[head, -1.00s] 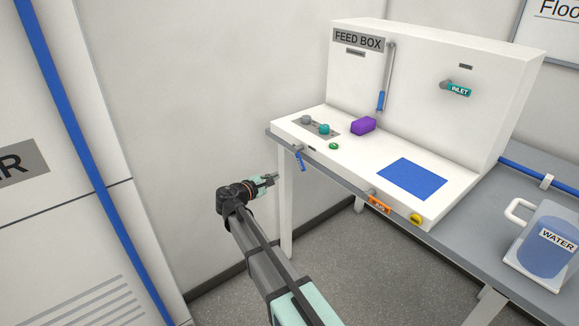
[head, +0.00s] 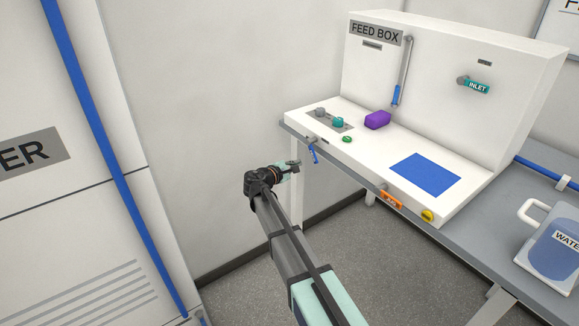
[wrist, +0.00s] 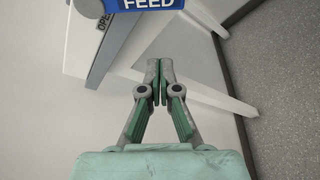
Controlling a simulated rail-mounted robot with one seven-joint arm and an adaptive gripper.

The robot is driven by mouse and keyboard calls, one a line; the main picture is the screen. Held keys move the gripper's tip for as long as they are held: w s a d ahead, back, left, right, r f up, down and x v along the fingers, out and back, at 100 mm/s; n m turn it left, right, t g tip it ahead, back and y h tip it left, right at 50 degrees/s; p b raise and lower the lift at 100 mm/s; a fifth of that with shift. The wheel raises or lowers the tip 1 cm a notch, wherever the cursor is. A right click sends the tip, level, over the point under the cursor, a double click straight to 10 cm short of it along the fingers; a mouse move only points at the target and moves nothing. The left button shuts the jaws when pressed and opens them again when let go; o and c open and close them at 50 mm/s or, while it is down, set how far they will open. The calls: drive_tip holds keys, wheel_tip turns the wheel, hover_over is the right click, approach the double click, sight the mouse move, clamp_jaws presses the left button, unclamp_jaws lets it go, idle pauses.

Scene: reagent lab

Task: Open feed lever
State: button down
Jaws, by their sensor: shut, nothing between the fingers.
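The feed lever (head: 313,154) is a small blue handle hanging at the left end of the feed box's front edge. In the wrist view its blue "FEED" label (wrist: 148,4) shows at the top, cut off by the frame, with part of an "OPEN" marking beside it. My gripper (head: 297,166) is just left of and slightly below the lever in the head view, apart from it. In the wrist view my gripper (wrist: 159,72) has its fingertips together, with nothing between them, below the label.
The white feed box (head: 430,75) stands on a grey bench (head: 550,170). An orange-tagged lever (head: 391,199) and a yellow knob (head: 428,215) are further right along its front. A water jug (head: 550,240) stands at the right. Open floor lies below.

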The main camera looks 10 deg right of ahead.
drive_tip(key=shift+d+r+p, duration=0.25)
drive_tip(key=shift+d+p, duration=0.05)
drive_tip(key=shift+d, duration=0.4)
drive_tip(key=shift+d+r+p, duration=0.3)
drive_tip(key=shift+d, duration=0.45)
drive_tip(key=shift+d+r+p, duration=0.25)
drive_tip(key=shift+d+p, duration=0.05)
drive_tip(key=shift+d, duration=0.4)
drive_tip(key=shift+a+r, duration=0.1)
drive_tip(key=shift+a, duration=0.05)
